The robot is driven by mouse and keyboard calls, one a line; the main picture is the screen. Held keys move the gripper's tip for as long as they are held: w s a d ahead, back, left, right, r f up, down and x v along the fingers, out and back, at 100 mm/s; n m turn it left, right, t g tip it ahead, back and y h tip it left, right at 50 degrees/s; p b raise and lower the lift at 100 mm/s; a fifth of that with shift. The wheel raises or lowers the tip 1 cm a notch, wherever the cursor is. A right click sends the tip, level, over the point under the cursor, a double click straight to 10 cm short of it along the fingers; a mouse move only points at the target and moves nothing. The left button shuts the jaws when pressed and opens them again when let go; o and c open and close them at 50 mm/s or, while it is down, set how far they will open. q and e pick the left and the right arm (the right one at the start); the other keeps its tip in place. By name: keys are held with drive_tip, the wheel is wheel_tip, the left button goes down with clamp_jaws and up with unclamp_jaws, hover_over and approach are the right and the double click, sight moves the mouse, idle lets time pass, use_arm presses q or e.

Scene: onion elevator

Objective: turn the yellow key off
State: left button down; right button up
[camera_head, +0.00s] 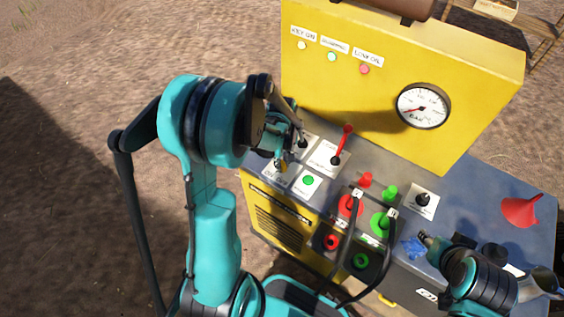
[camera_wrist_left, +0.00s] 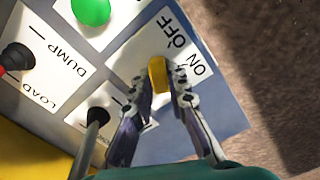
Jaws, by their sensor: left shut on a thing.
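The yellow key (camera_wrist_left: 157,74) sits on a white plate (camera_wrist_left: 140,52) marked OFF and ON. In the wrist view its grip stands between the fingers of my left gripper (camera_wrist_left: 160,80), which is shut on it. In the head view the same gripper (camera_head: 281,157) reaches down to the left end of the panel, and only a bit of yellow shows at its tips. The fingers partly hide the key, and I cannot tell which label it points to. My right gripper (camera_head: 426,240) is low over the panel's right part, and its jaws are unclear.
A red-handled lever (camera_head: 343,145) and a green button (camera_head: 308,181) are close to my left gripper. Red and green hose fittings (camera_head: 380,222) with black hoses fill the middle. The yellow back panel (camera_head: 440,60) carries lamps and a gauge (camera_head: 423,106). A red funnel (camera_head: 521,210) stands at right.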

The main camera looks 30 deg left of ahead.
sight(282, 163)
use_arm(q)
drive_tip(key=n+b, duration=0.1)
drive_tip(key=n, duration=0.4)
drive_tip(key=shift+n, duration=0.3)
drive_tip(key=n, duration=0.5)
drive_tip(key=shift+n+b, duration=0.3)
idle(0.3)
drive_tip(key=c, duration=1.5)
unclamp_jaws()
drive_tip(key=shift+r, duration=0.1)
wheel_tip(282, 163, up, 12)
drive_tip(key=shift+f, duration=0.1)
